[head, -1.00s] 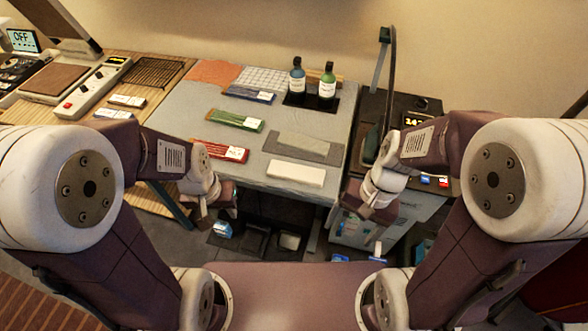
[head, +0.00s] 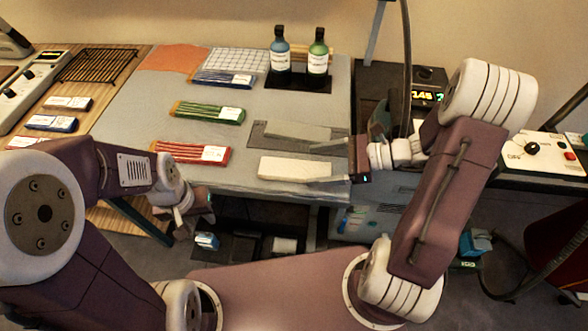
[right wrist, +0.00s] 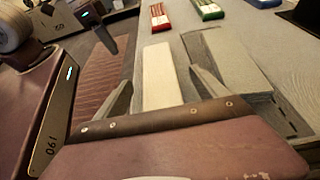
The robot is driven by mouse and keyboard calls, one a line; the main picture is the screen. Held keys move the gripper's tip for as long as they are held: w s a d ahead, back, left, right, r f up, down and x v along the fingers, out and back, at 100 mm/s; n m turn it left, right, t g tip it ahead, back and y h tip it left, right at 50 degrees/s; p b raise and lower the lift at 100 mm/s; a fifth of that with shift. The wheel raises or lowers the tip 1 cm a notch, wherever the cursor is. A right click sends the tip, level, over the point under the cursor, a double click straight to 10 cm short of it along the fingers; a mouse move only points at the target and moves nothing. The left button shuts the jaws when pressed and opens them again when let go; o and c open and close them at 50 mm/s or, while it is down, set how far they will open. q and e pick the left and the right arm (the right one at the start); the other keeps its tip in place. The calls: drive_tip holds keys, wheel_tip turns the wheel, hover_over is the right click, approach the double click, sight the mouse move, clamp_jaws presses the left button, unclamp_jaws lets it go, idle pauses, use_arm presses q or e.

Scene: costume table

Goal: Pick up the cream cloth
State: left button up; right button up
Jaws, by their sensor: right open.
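The cream cloth (head: 293,169) is a pale folded strip lying flat near the front edge of the grey table. It also shows in the right wrist view (right wrist: 158,68). My right gripper (head: 312,166) is open at the cloth's right end, its fingers on either side of the cloth as seen from the wrist. How high the fingers are above the table is hard to tell. My left gripper (head: 180,214) hangs low in front of the table's front edge, away from the cloth; its jaws are too unclear to read.
A grey cloth (head: 297,132) on a darker mat lies just behind the cream cloth. Red (head: 190,152), green (head: 207,112) and blue (head: 222,79) packets lie to the left. Two bottles (head: 317,60) stand at the back. A dark unit (head: 425,78) stands right of the table.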

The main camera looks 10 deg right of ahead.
sight(294, 168)
drive_tip(key=shift+s+a, duration=0.15)
drive_tip(key=shift+a, duration=0.05)
drive_tip(key=x, duration=0.5)
drive_tip(key=shift+d+b, duration=0.1)
drive_tip(key=shift+b, duration=0.25)
drive_tip(key=shift+d, duration=0.1)
drive_tip(key=c, duration=1.4)
drive_tip(key=shift+r, duration=0.1)
drive_tip(key=shift+c, duration=0.2)
